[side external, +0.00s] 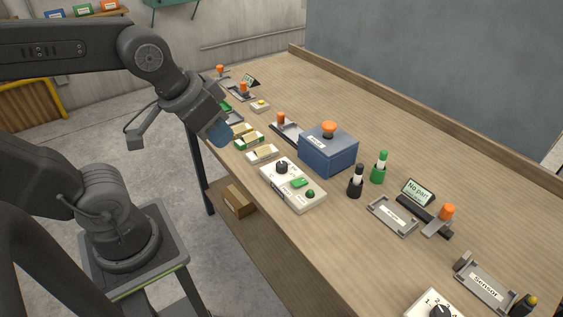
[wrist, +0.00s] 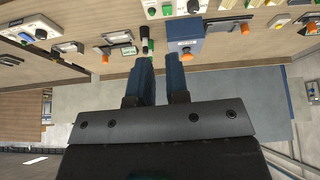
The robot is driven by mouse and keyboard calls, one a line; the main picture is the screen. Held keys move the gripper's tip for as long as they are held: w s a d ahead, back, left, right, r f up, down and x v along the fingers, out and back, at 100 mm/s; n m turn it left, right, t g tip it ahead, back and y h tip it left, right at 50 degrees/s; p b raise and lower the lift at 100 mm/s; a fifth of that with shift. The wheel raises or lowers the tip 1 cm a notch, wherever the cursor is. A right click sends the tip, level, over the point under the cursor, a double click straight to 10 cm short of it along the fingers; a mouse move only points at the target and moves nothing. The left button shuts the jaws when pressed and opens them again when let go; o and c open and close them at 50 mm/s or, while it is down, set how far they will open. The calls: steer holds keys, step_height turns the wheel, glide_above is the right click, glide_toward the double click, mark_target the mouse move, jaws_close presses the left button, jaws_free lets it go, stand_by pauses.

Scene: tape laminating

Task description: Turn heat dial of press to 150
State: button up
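A white control panel (side external: 304,197) lies at the table's near edge, with a black dial (side external: 282,167), a green button and a green knob; its dial also shows at the top of the wrist view (wrist: 193,6). A blue box (side external: 325,152) with an orange knob on top, possibly the press, stands behind it. Another white panel with a numbered black dial (side external: 440,310) is cut off at the bottom. I cannot read 150 on either dial. My gripper (wrist: 161,65) is up left of the white panel, apart from it, its two blue fingers open with nothing between.
A black bottle (side external: 356,181) and a green bottle (side external: 380,167) stand right of the blue box. Grey trays, including a "Sensor" tray (side external: 485,283), and a "No part" sign (side external: 418,191) are further right. Several small items line the left edge. The table's back is clear.

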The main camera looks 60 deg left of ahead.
mark_target(282, 163)
steer(key=o, duration=0.7)
steer(key=w+a+n+g, duration=0.1)
steer(key=w+n, duration=0.2)
steer(key=w+a+f+n+g, duration=0.1)
steer(key=w+n, duration=0.1)
steer(key=w, duration=0.2)
steer(key=w+a+n+g, duration=0.1)
steer(key=w+n, duration=0.2)
steer(key=w, duration=0.1)
steer(key=shift+w+a+f+n, duration=0.2)
steer(key=shift+a+f+n, duration=0.1)
steer(key=shift+a, duration=0.1)
steer(key=shift+o, duration=0.4)
steer(key=w+a+f+n+g, duration=0.2)
steer(key=w+a+f+n, duration=0.2)
steer(key=w+f+n, duration=0.2)
steer(key=shift+w+a+n, duration=0.15)
steer(key=shift+w+n, duration=0.15)
steer(key=shift+w, duration=0.45)
step_height(282, 163, down, 14)
steer(key=shift+w+f, duration=0.1)
steer(key=c, duration=0.9)
